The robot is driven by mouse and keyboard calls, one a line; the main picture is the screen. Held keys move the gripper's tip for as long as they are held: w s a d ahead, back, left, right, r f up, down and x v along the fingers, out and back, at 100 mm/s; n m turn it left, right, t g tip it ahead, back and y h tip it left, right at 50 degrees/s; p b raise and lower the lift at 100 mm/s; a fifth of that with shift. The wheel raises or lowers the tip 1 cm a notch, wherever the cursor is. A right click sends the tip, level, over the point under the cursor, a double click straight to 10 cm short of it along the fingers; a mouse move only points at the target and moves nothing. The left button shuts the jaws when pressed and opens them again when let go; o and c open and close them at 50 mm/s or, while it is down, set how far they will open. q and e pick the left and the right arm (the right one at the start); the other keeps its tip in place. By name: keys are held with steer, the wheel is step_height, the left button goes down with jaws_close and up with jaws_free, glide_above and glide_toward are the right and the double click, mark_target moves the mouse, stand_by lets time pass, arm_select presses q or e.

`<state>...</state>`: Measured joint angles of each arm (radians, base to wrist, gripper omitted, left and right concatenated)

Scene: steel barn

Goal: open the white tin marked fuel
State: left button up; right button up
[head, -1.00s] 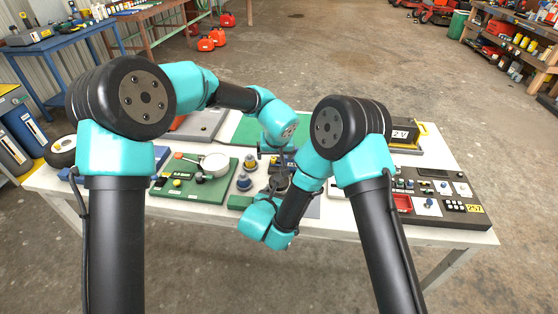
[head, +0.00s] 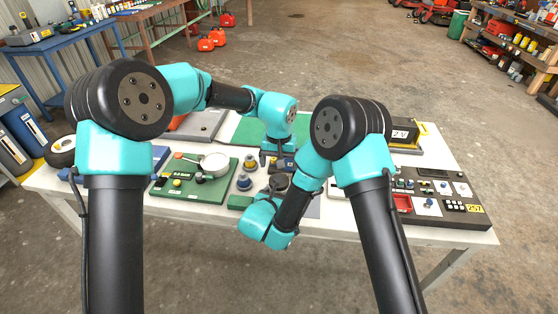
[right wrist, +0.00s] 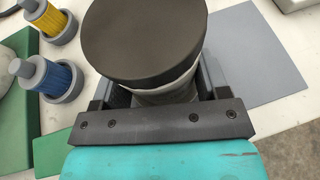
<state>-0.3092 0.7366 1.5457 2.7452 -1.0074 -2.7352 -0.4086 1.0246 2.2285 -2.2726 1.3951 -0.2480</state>
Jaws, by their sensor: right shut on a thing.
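A round tin with a wide dark lid (right wrist: 145,42) stands between the jaws of my right gripper (right wrist: 158,90). A strip of its pale body (right wrist: 172,90) shows below the lid; no marking is readable. The lid sits on the tin. In the head view the dark lid (head: 278,183) shows beside my right wrist. My right gripper is shut on the tin. My left gripper (head: 276,160) is just behind the tin, partly hidden by its own wrist; its jaws cannot be made out.
Yellow and blue filter-like cylinders in grey holders (right wrist: 62,80) stand left of the tin. A green board (head: 190,186) with a pan (head: 214,162) lies farther left. A dark control panel (head: 440,205) is at right. A grey mat (right wrist: 255,60) right of the tin is clear.

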mark_target(279, 190)
arm_select(q)
steer(key=shift+f, duration=3.8)
steer(key=shift+c, duration=0.2)
steer(key=c, duration=0.9)
steer(key=n, duration=0.6)
steer(key=shift+n, duration=0.4)
steer(key=o, duration=1)
steer(key=shift+r, duration=0.1)
